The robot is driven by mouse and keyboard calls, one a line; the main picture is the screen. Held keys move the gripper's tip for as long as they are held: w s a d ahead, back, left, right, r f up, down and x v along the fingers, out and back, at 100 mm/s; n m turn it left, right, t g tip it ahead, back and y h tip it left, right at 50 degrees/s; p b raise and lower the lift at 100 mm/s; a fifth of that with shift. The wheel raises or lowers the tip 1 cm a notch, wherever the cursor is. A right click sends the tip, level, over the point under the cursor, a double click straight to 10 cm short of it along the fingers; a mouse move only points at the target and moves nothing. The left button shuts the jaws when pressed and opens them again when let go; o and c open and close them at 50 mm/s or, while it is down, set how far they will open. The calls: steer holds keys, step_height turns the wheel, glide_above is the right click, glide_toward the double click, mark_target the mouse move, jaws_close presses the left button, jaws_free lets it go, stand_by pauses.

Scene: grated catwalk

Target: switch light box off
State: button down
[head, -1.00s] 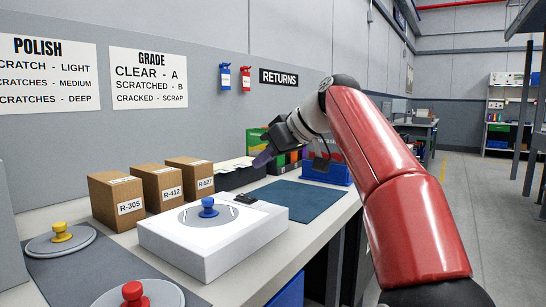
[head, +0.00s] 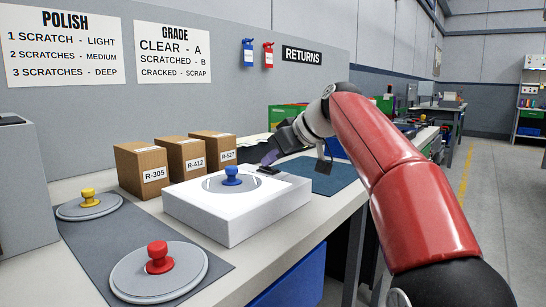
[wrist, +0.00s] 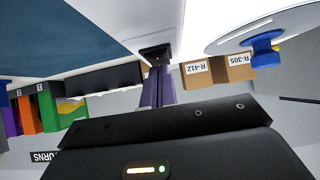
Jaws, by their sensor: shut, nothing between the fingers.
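The white light box (head: 225,226) sits on the bench, with a grey disc with a blue knob (head: 232,177) on its bright top. A small black switch (head: 269,170) is at the back right of that top. My gripper (head: 268,158) has purple fingers, which are together and empty, right beside the switch in the head view. In the wrist view the fingertips (wrist: 158,64) point at the black switch (wrist: 154,52) and nearly meet it; I cannot tell whether they touch. The switch's rocker position is too small to read.
Cardboard boxes (head: 184,158) labelled R-305, R-412 and R-527 stand behind the light box. Discs with a yellow knob (head: 88,196) and a red knob (head: 158,256) lie on a dark mat at the left. A blue-grey mat (head: 335,178) lies right of the light box.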

steer(key=shift+w+f, duration=0.1)
steer(key=shift+w+a+r+p, duration=0.25)
steer(key=shift+w+a+p, duration=0.2)
steer(key=shift+a+p, duration=0.3)
steer(key=shift+d, duration=0.1)
steer(key=shift+r, duration=0.2)
steer(key=r+p, duration=0.3)
steer(key=p, duration=0.1)
steer(key=shift+a+r, duration=0.25)
steer(key=shift+r, duration=0.15)
steer(key=w+a+r+v, duration=0.1)
steer(key=v, duration=0.8)
steer(key=shift+d+r, duration=0.2)
steer(key=shift+r, duration=0.35)
steer(key=shift+s, duration=0.1)
